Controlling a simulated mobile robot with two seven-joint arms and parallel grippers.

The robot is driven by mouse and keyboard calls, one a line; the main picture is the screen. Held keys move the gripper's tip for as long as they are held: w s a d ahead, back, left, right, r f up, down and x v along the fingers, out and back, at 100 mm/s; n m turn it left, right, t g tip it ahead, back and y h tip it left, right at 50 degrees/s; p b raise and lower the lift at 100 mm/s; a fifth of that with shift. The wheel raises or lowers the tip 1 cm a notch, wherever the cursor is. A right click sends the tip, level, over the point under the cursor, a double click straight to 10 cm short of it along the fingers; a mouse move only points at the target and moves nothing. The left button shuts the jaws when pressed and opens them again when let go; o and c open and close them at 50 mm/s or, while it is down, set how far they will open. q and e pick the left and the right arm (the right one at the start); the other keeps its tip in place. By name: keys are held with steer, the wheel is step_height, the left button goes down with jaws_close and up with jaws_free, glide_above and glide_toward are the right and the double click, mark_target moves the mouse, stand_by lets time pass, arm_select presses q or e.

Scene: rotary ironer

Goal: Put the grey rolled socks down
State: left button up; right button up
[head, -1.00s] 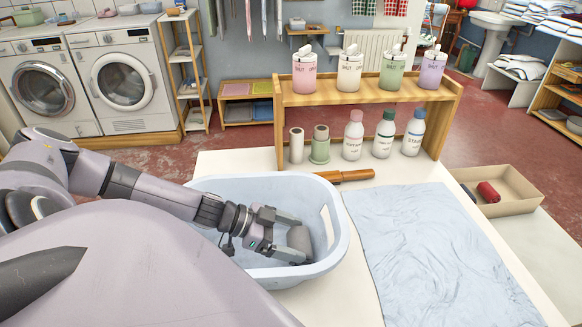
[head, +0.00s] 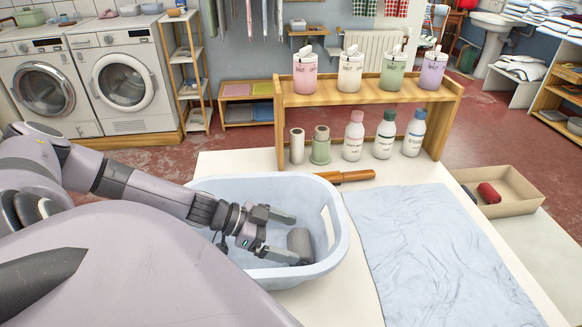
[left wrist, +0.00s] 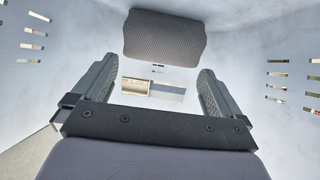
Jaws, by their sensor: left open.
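The grey rolled socks (head: 301,242) lie in the light blue laundry basket (head: 338,262), near its right end. In the left wrist view the socks (left wrist: 164,36) are a dark grey ribbed roll just beyond the fingertips, apart from them. My left gripper (head: 297,237) is inside the basket, open, with its fingers spread either side of the space in front of the socks. In the left wrist view the left gripper (left wrist: 158,88) has nothing between its fingers. My right gripper is not in view.
A light blue cloth (head: 440,255) lies on the white table right of the basket. A wooden-handled tool (head: 346,177) lies behind the basket. Bottles and rolls stand under a wooden shelf (head: 370,98) bearing canisters. A cardboard tray (head: 515,190) at right holds a red roll and a dark one.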

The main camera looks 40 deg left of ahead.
arm_select(q)
steer(key=shift+v, duration=2.95)
